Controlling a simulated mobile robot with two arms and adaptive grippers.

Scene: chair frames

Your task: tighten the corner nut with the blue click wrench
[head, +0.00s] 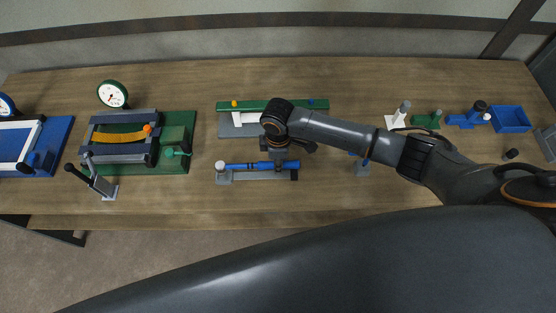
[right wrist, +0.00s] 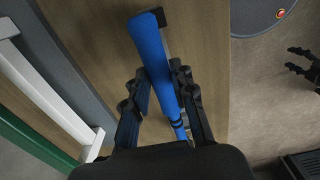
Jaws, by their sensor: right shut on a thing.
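The blue click wrench (head: 248,167) lies along a low grey rack near the front of the bench. My right gripper (head: 279,160) has come down on it from above and is shut on its blue handle. In the right wrist view the handle (right wrist: 158,60) runs between the two black fingers (right wrist: 160,95). My left gripper (right wrist: 300,61) shows at the right edge of the right wrist view, open and empty above the floor. A frame with a green bar (head: 300,104) and a white piece (head: 242,118) stands behind the wrench, partly hidden by my right arm. I cannot make out the corner nut.
A dark frame with an orange strip (head: 118,137) on a green base (head: 177,160), with a dial gauge (head: 113,94), stands left. A blue fixture (head: 62,128) is farther left. Small posts and a blue bin (head: 510,119) stand right. Bare wood lies in front of the rack.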

